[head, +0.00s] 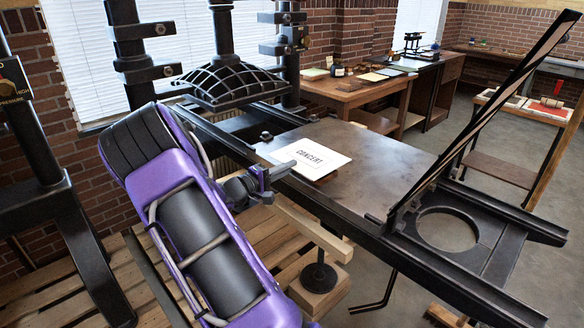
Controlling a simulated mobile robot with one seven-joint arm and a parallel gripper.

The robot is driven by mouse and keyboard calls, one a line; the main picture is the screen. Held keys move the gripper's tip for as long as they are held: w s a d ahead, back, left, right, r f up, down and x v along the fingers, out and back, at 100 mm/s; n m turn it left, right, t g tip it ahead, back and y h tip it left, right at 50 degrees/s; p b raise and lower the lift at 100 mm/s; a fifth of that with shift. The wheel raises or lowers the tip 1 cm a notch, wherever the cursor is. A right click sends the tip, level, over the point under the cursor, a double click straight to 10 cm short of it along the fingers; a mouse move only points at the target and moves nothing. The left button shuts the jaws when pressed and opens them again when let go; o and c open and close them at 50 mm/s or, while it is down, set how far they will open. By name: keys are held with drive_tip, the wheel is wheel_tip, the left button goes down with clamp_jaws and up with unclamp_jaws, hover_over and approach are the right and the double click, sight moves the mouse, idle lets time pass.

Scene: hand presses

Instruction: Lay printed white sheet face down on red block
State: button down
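The white sheet (316,160) lies on the dark press bed (385,160), near its left side. Its printed face is up, with "CONCERT" readable. A thin reddish-brown edge (325,178) shows under the sheet's near right corner; it may be the red block, but the sheet hides the rest. My gripper (281,168) is at the left edge of the sheet, over the press's near rail. Its fingertips are small and partly merge with the dark rail, so I cannot tell whether they are apart or pinch the sheet's edge.
A black ribbed platen (228,84) hangs at the left end of the bed. A tilted dark frame (470,125) rises at the right end. The bed right of the sheet is clear. A wooden table (350,95) stands behind. A red item (551,102) lies on the far-right stand.

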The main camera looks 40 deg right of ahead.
drive_tip(key=shift+s+a+r+p, duration=0.15)
drive_tip(key=shift+a+r, duration=0.2)
drive_tip(key=shift+a, duration=0.5)
drive_tip(key=shift+a+r+p, duration=0.1)
drive_tip(key=shift+a+r, duration=0.3)
drive_tip(key=shift+a, duration=0.45)
drive_tip(key=shift+s+a+r+p, duration=0.15)
drive_tip(key=shift+a+r, duration=0.2)
drive_tip(key=shift+a, duration=0.5)
